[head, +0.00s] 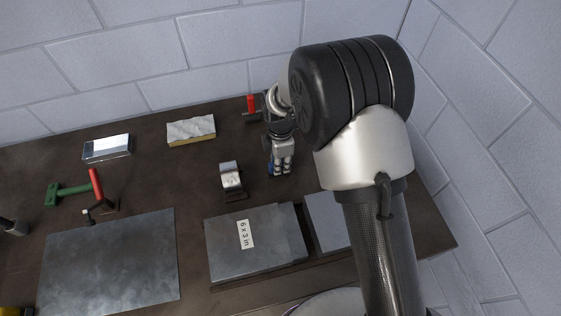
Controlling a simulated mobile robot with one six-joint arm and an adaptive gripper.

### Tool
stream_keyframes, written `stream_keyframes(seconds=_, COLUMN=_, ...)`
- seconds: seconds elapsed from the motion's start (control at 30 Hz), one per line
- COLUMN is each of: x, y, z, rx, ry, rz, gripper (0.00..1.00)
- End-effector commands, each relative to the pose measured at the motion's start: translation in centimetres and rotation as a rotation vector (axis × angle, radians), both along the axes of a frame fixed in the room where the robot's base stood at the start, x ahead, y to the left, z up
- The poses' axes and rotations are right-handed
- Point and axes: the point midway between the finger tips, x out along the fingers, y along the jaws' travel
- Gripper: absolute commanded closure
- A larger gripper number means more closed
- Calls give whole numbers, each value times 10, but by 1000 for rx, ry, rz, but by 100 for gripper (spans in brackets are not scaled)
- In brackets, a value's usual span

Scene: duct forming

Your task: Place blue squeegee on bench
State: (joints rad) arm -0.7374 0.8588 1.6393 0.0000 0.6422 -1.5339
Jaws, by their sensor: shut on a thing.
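My gripper (282,158) is in the head view right of centre, pointing down over the dark brown bench (190,195). Its fingers are shut on the blue squeegee (271,168), of which only a small blue part shows at the left of the fingertips. The rest of the squeegee is hidden by the gripper. The fingertips are low, close to the bench top; I cannot tell whether the squeegee touches it.
A small metal stand (231,180) is left of my gripper, and a red-handled tool (251,105) is behind. Stacked plates labelled "6 x 3 in" (280,228) lie in front. A metal sheet (110,265), a green-handled tool (70,190) and a pale block (191,130) lie left.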

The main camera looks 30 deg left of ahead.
Motion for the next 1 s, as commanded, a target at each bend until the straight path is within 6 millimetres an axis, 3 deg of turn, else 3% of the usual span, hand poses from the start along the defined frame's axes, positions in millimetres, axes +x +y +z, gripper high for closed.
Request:
stream_keyframes(seconds=0.03, x=0, y=0, z=-3, rx=0, ry=0, rz=0, gripper=100)
stream_keyframes(seconds=0.07, x=0, y=0, z=-2, rx=-1, ry=1, rz=0, gripper=80)
stream_keyframes(seconds=0.33, x=0, y=0, z=-2, rx=-1, ry=1, rz=0, gripper=62)
stream_keyframes(seconds=0.73, x=0, y=0, z=5, rx=0, ry=0, rz=0, gripper=62)
stream_keyframes(seconds=1.0, x=1, y=1, z=57, rx=3, ry=-3, rz=0, gripper=62)
